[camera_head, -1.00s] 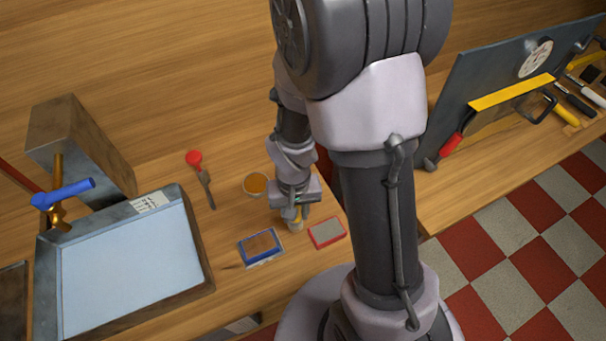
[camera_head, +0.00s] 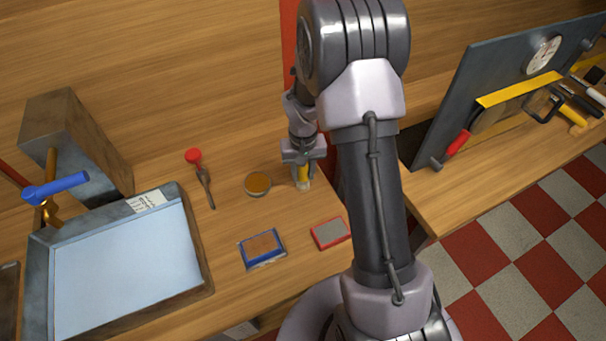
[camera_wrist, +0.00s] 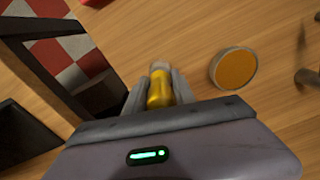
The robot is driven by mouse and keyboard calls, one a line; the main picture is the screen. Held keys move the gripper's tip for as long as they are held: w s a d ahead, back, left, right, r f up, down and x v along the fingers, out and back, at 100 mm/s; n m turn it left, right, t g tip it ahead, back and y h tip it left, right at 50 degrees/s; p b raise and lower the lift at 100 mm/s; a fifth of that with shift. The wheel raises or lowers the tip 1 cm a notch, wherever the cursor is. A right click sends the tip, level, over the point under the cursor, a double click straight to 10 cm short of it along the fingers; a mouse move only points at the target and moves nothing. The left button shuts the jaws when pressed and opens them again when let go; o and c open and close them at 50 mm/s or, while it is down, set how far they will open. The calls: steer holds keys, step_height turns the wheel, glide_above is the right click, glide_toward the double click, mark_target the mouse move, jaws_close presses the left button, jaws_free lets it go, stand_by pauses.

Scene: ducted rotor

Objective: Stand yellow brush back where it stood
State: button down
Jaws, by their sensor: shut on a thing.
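My gripper (camera_head: 303,165) is shut on the yellow brush (camera_head: 303,174), over the wooden bench right of the round tin. The brush points downward, its pale end lowest; I cannot tell whether that end touches the bench. In the wrist view the yellow brush (camera_wrist: 159,92) sits between the two grey fingers (camera_wrist: 160,92). The fingers hide part of the brush.
The round tin with orange contents (camera_head: 257,184) stands close left of the brush. A blue-framed pad (camera_head: 262,247) and a red-framed pad (camera_head: 331,233) lie nearer the front. A red-knobbed tool (camera_head: 201,178) and a large tray (camera_head: 205,262) are further left. A gap separates the benches at right.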

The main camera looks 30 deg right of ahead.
steer(key=c, duration=1)
jaws_free()
steer(key=shift+c, duration=0.2)
step_height(320, 180, up, 13)
steer(key=p, duration=0.4)
steer(key=shift+a, duration=0.1)
steer(key=s+a+r+m+t, duration=0.1)
steer(key=s+a+r+t, duration=0.1)
steer(key=s+a+r, duration=0.55)
steer(key=s+a+r+t, duration=0.2)
steer(key=s+r, duration=0.3)
steer(key=r, duration=0.5)
steer(key=s+a+r+t+y, duration=0.1)
steer(key=s+a+y, duration=0.1)
steer(key=s, duration=0.6)
steer(key=shift+s+a+r+t, duration=0.35)
steer(key=shift+s+a+t, duration=0.05)
steer(key=shift+a, duration=0.45)
